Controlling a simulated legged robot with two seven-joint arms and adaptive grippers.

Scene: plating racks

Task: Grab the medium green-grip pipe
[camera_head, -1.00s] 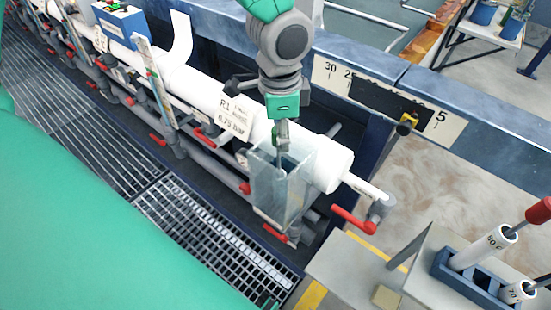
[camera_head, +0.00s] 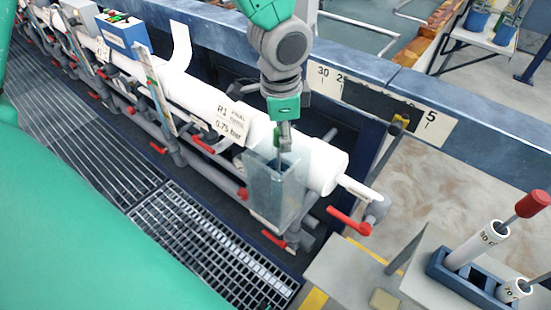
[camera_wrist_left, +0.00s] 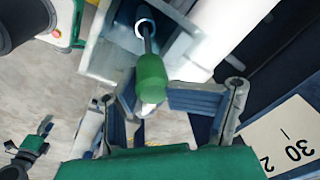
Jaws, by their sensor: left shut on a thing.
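The green-grip pipe shows in the left wrist view, with a green grip (camera_wrist_left: 152,75) and a thin dark rod. The rod reaches into a round opening in a clear box (camera_head: 275,195). In the head view, the box stands at the near side of the thick white pipe, at its right end. My left gripper (camera_head: 284,135) is above the box, pointing down, and is shut on the green grip. The grip is mostly hidden by the gripper in the head view. My right gripper is not in view.
A blue rack (camera_head: 434,268) at the lower right holds white tubes, one with a red-grip pipe (camera_head: 533,203). Red-handled valves (camera_head: 350,221) line the white pipe (camera_head: 322,166). A blue rail with a number scale (camera_head: 436,127) runs behind. A metal grating (camera_head: 195,240) lies at the left.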

